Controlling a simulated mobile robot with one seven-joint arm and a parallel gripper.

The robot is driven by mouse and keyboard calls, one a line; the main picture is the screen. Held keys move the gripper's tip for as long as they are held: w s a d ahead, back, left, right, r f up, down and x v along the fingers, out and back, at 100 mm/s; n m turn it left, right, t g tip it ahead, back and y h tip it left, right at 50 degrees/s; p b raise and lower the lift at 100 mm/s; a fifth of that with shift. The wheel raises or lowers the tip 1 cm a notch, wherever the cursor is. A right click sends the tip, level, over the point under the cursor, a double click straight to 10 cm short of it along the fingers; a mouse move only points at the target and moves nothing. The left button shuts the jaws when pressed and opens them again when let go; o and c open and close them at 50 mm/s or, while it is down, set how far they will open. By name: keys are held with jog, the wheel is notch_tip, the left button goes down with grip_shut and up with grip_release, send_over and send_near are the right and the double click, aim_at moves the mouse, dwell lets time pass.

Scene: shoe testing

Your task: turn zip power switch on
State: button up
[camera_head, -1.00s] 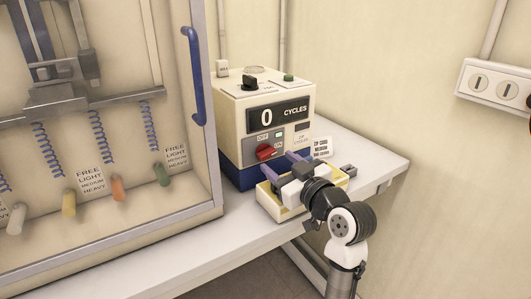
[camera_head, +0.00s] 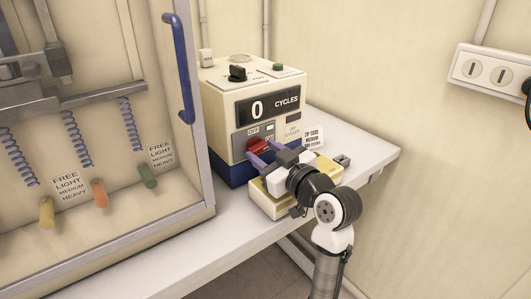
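The zip power switch is a red rotary knob (camera_head: 259,146) low on the front of the cream and blue control box, under the OFF and ON labels. A small pale green light (camera_head: 270,128) shows beside the labels. My gripper (camera_head: 264,154) is just in front of the knob, its two purple fingers spread and pointing at the panel. The fingers partly cover the knob. I cannot tell whether they touch it or which label it points to.
The control box (camera_head: 291,118) stands on a white table (camera_head: 350,145), with a CYCLES display (camera_head: 273,107) reading 0 and a black knob (camera_head: 237,73) on top. A yellowish tray (camera_head: 268,206) lies under my gripper. The cabinet with a blue handle (camera_head: 179,68) stands close on the left.

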jog(key=c, duration=0.4)
jog(key=shift+o, duration=0.2)
jog(key=shift+r+m+p, duration=0.1)
jog(key=shift+m+p, duration=0.25)
jog(key=shift+m, duration=0.85)
jog(key=o, duration=0.7)
jog(key=b+v, duration=0.2)
jog(key=v, duration=1.1)
jog(key=shift+s+d, duration=0.25)
jog(key=shift+s, duration=0.05)
